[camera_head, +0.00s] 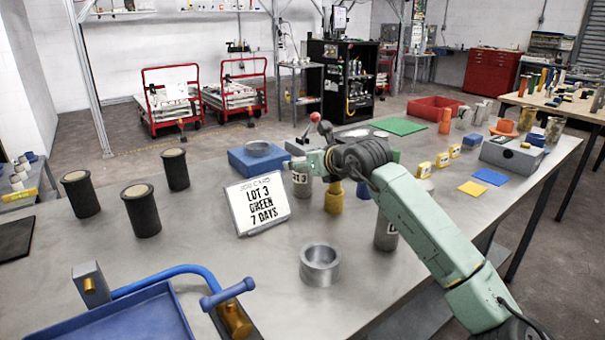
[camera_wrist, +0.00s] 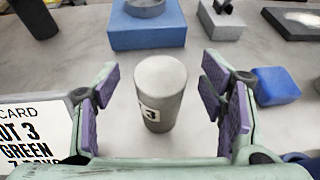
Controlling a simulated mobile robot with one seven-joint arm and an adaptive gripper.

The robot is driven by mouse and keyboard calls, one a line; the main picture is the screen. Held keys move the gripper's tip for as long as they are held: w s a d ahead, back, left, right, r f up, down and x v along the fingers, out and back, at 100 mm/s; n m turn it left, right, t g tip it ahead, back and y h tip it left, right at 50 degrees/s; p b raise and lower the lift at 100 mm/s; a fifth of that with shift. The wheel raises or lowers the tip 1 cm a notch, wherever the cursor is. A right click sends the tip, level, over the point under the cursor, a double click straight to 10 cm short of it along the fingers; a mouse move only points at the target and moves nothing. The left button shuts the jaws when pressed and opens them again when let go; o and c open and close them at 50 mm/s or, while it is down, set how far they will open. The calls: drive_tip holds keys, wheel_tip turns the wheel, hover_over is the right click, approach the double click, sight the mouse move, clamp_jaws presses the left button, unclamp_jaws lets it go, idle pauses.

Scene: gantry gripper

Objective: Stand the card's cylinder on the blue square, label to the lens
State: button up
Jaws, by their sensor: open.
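The white card (camera_head: 257,203) reads "LOT 3 GREEN 7 DAYS"; its edge also shows in the wrist view (camera_wrist: 32,135). A grey cylinder (camera_wrist: 162,95) stands upright, with a white label showing a "3" low on its near side. In the head view this cylinder (camera_head: 301,187) is behind the card's right edge, partly covered by my gripper. My gripper (camera_wrist: 163,98) is open, its purple-padded fingers on either side of the cylinder with gaps showing. The flat blue square (camera_head: 491,176) lies at the table's right, beside a yellow square (camera_head: 472,188).
Another labelled grey cylinder (camera_head: 385,236) stands below my arm. A metal ring (camera_head: 319,264) is in front. A blue block (camera_head: 258,161) stands behind the cylinder. Several yellow labelled blocks (camera_head: 442,160) and a grey box (camera_head: 511,156) are near the squares. Black cylinders (camera_head: 141,211) stand left.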

clamp_jaws()
idle(0.8)
